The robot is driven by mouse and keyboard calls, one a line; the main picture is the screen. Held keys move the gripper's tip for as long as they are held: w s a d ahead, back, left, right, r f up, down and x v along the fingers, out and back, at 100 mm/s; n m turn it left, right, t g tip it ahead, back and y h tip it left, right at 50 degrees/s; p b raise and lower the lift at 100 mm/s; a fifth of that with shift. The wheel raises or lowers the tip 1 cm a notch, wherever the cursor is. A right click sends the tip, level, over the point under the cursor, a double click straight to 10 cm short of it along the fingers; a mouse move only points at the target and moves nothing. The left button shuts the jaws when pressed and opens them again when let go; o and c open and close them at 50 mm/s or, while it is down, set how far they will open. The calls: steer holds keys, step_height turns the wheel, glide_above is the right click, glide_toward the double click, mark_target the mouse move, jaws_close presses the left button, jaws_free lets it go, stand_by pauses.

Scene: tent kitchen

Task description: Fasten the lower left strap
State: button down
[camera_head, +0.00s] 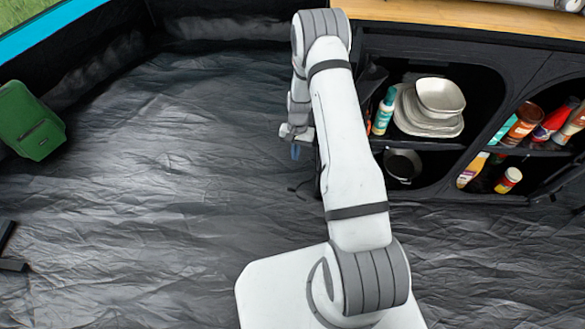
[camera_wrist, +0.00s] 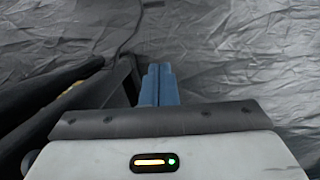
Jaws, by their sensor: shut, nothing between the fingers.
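My gripper (camera_head: 295,152) is low beside the left end of the black kitchen cabinet (camera_head: 428,190). Its blue fingers (camera_wrist: 158,70) are together and empty in the wrist view. A thin dark strap or cord (camera_wrist: 128,42) lies on the floor sheet just beyond and left of the fingertips, apart from them. A thin dark line, perhaps the same strap, shows by the cabinet's lower left corner in the head view (camera_head: 298,188). I cannot make out a buckle or fastening. My arm hides part of the cabinet's left side.
The cabinet shelves hold stacked bowls (camera_head: 440,97), a dark pot (camera_head: 403,165) and several bottles (camera_head: 385,112). Dark cabinet parts (camera_wrist: 55,92) are close left of the fingers. The wrinkled grey floor (camera_head: 150,190) between is clear.

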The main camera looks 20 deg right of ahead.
steer(key=s+a+f+b, duration=0.3)
steer(key=s+f+b, duration=0.1)
steer(key=f, duration=0.4)
steer(key=shift+s+f, duration=0.4)
steer(key=shift+s, duration=0.4)
